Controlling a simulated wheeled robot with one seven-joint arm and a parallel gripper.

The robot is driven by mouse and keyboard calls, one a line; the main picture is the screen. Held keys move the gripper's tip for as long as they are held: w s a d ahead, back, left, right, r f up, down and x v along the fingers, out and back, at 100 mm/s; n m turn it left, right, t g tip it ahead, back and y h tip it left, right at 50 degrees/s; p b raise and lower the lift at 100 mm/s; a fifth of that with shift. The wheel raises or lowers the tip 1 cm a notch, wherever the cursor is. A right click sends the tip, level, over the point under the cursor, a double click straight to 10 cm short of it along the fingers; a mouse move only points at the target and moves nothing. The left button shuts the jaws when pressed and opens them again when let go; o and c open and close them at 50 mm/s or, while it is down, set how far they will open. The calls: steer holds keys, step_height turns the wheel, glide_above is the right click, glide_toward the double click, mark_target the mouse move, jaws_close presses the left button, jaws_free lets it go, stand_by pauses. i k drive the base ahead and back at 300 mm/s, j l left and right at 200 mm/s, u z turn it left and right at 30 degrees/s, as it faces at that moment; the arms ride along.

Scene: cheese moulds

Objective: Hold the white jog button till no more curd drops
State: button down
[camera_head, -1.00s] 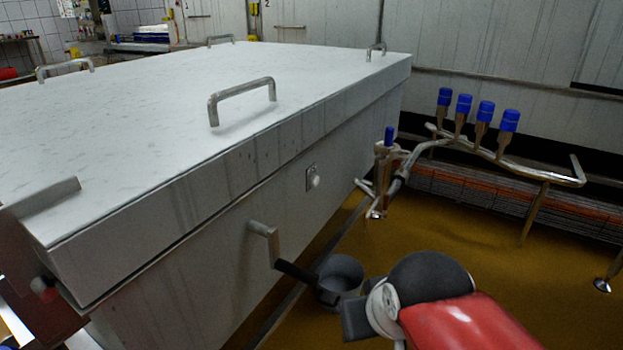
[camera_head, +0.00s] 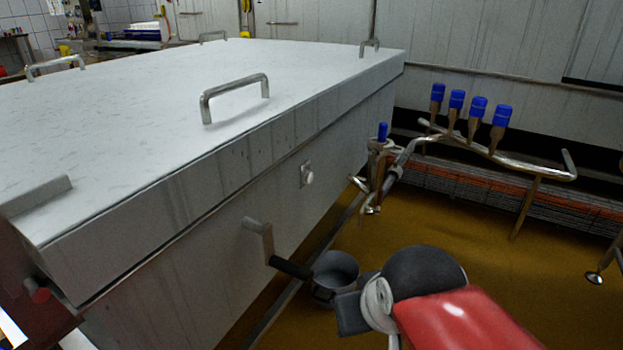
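The white jog button (camera_head: 308,177) sits on a small metal plate on the side of the large steel vat (camera_head: 200,225). Nothing covers it. My gripper (camera_head: 350,312) is at the lower middle, below and to the right of the button and well apart from it. No curd is in view.
A crank handle (camera_head: 268,248) with a black grip sticks out from the vat side. Pipes with blue-capped valves (camera_head: 477,108) run at the right. Open floor lies between the vat and pipes.

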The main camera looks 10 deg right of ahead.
mark_target(309, 177)
steer(key=l+u, duration=0.45)
steer(key=k+l+u, duration=0.15)
steer(key=l+u, duration=0.35)
